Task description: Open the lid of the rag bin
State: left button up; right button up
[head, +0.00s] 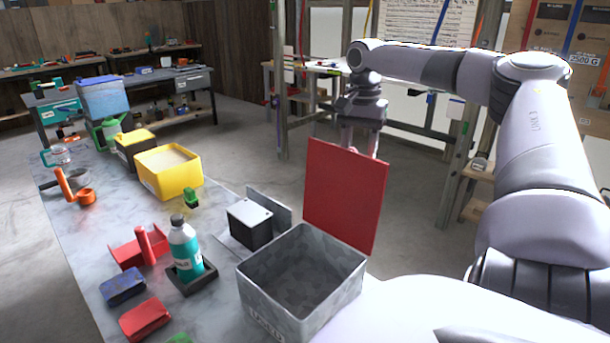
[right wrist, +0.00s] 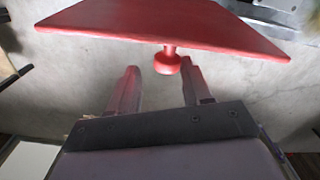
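The rag bin (head: 260,295) is a grey open-topped box at the front of the bench. Its red lid (head: 345,195) stands raised, nearly upright, at the bin's far edge, and the inside of the bin is visible. My right gripper (head: 360,138) is behind the lid's top edge, its fingertips partly hidden by the lid. In the right wrist view the lid (right wrist: 170,25) lies beyond the fingers with its red knob (right wrist: 168,63). The right fingers (right wrist: 158,85) are apart, with the knob near the right-hand finger and not clamped. My left gripper is not in view.
A black box with a light top (head: 250,222) stands beside the bin. A teal bottle (head: 186,250), red blocks (head: 145,318) and a yellow bin (head: 170,172) occupy the bench to the left. Floor (head: 250,150) shows behind the bench.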

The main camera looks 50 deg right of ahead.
notch_tip(320, 180, up, 8)
dwell(0.8)
dwell(0.6)
